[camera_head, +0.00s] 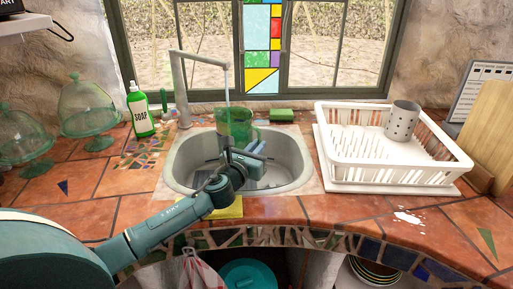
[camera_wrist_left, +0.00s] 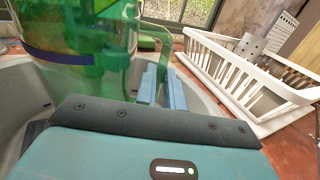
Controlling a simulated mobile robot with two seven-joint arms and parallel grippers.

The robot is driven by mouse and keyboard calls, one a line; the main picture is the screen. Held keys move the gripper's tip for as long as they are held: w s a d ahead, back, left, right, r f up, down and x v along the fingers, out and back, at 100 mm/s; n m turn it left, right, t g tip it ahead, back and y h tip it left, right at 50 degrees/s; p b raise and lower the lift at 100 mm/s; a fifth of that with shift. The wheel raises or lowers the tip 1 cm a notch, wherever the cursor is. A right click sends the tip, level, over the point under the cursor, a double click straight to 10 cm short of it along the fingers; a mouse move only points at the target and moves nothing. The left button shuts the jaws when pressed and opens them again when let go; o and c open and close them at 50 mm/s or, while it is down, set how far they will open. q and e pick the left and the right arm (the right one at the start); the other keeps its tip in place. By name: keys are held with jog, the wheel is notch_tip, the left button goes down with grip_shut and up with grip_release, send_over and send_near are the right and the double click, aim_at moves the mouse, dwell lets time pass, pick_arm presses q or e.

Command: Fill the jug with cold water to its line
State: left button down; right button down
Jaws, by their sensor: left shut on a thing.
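The green see-through jug (camera_head: 234,120) is upright over the sink (camera_head: 290,150), under the spout of the tap (camera_head: 180,88). A thin stream of water (camera_head: 227,88) falls from the spout into the jug's mouth. In the left wrist view the jug (camera_wrist_left: 85,25) fills the upper left, with a dark blue line (camera_wrist_left: 62,56) around it. I cannot tell the water level against this line. My left gripper (camera_head: 254,150) is shut on the jug at its handle side; its pale blue fingers also show in the left wrist view (camera_wrist_left: 160,88). My right gripper is not in view.
A white dish rack (camera_head: 390,165) with a grey holed cup (camera_head: 402,118) stands right of the sink. A soap bottle (camera_head: 141,112) and glass domes (camera_head: 88,108) stand left. A green sponge (camera_head: 281,115) lies behind the sink, and a yellow cloth (camera_head: 229,210) at its front edge.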

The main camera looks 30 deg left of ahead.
pick_arm(q)
jog(key=shift+a+r, duration=0.1)
jog(key=w+a+b, duration=0.1)
jog(key=w+a, duration=0.5)
jog(key=shift+w+b, duration=0.1)
jog(key=shift+b, duration=0.2)
dwell(0.7)
dwell(6.3)
